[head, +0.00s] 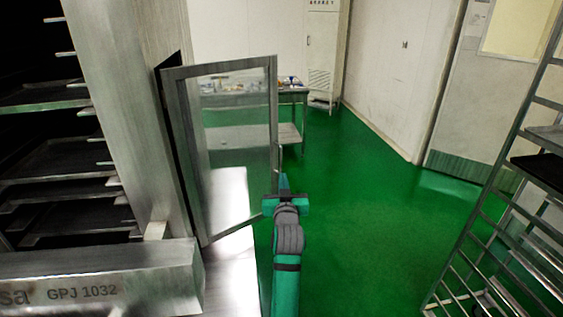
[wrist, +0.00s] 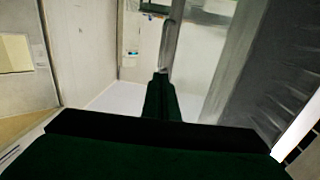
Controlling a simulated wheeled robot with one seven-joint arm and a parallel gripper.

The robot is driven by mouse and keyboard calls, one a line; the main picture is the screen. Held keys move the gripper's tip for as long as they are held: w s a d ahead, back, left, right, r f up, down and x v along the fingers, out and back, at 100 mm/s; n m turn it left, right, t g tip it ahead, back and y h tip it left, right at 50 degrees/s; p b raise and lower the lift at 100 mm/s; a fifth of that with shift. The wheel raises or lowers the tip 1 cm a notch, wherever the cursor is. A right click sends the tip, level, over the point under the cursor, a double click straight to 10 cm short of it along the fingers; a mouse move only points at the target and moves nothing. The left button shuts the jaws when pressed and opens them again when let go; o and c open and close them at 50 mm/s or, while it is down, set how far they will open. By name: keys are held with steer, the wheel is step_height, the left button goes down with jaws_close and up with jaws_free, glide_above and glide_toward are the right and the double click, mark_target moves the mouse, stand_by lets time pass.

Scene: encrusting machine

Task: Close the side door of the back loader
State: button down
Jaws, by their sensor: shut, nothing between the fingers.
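The side door (head: 272,110) of the back loader is a metal frame around a clear pane. It stands open, swung out from the loader's steel side (head: 135,95). My gripper (head: 284,182) is shut and empty at the door's right, free edge, low on it. I cannot tell whether it touches the door. In the wrist view, the shut fingers (wrist: 160,88) point toward the door's edge bar (wrist: 184,40), with a slim upright handle (wrist: 167,45) just ahead of them.
Racks with dark trays (head: 65,157) fill the left side. A steel table (head: 290,95) with small items stands behind the door. A tall wheeled rack (head: 480,215) is at the right. The green floor (head: 370,210) between is clear.

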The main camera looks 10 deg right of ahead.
mark_target(281, 156)
steer(key=w, duration=0.4)
steer(key=w+d, duration=0.1)
steer(key=w, duration=0.8)
steer(key=shift+d+f, duration=0.1)
steer(key=shift+d, duration=0.2)
steer(key=shift+w+d, duration=0.15)
